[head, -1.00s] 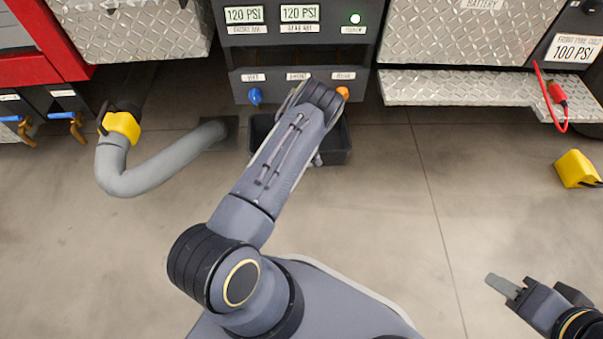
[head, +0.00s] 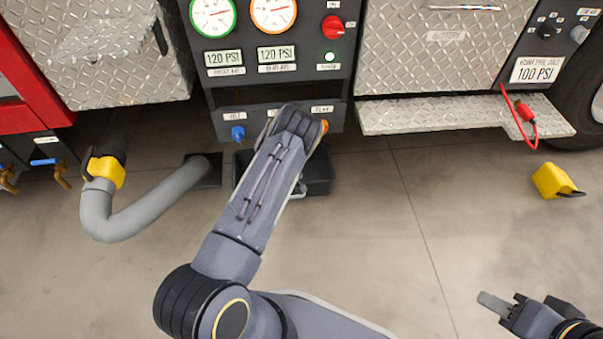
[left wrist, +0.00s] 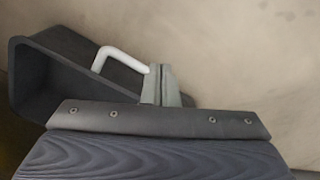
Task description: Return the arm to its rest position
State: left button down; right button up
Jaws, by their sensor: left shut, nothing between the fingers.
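My left arm reaches forward over the floor in the head view, and its forearm hides the left gripper there. In the left wrist view my left gripper (left wrist: 165,86) is shut and empty. Its grey fingers are beside a dark open bin (left wrist: 62,82), near a white bent handle-like piece (left wrist: 122,56); I cannot tell whether they touch it. The bin (head: 318,180) stands on the floor below the pump panel in the head view, partly behind my arm. My right gripper (head: 494,304) is low at the right over bare floor, with nothing seen in it; its jaw opening is unclear.
The pump panel (head: 285,90) with gauges and knobs stands ahead, between diamond-plate metal boxes. A step ledge (head: 440,115) juts out at right. A grey hose (head: 140,212) with a yellow fitting lies left. A yellow block (head: 553,181) lies right. The middle-right floor is clear.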

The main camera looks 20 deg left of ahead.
pick_arm(q)
jog(key=s+d+r+m+t+h, duration=0.1)
jog(key=s+d+r, duration=0.1)
jog(key=r, duration=0.9)
jog(key=s+d+r+m+t+h, duration=0.1)
jog(key=s+r+h, duration=0.1)
jog(key=r, duration=0.9)
jog(key=s+d+r+m+t+h, duration=0.1)
jog(key=s+d+r, duration=0.15)
jog(key=r, duration=0.95)
jog(key=s+d+r+m+t+h, duration=0.1)
jog(key=s+d+r+m, duration=0.2)
jog(key=s+r, duration=0.6)
jog(key=s+d+m+t+y, duration=0.1)
jog(key=s+d+m, duration=0.1)
jog(key=s, duration=0.5)
jog(key=s+d+m+t, duration=0.1)
jog(key=s+m, duration=0.2)
jog(key=s, duration=0.4)
notch_tip(320, 180, up, 36)
jog(key=p, duration=3.5)
jog(key=shift+w+f, duration=0.15)
jog(key=shift+w, duration=0.05)
jog(key=shift+n, duration=0.3)
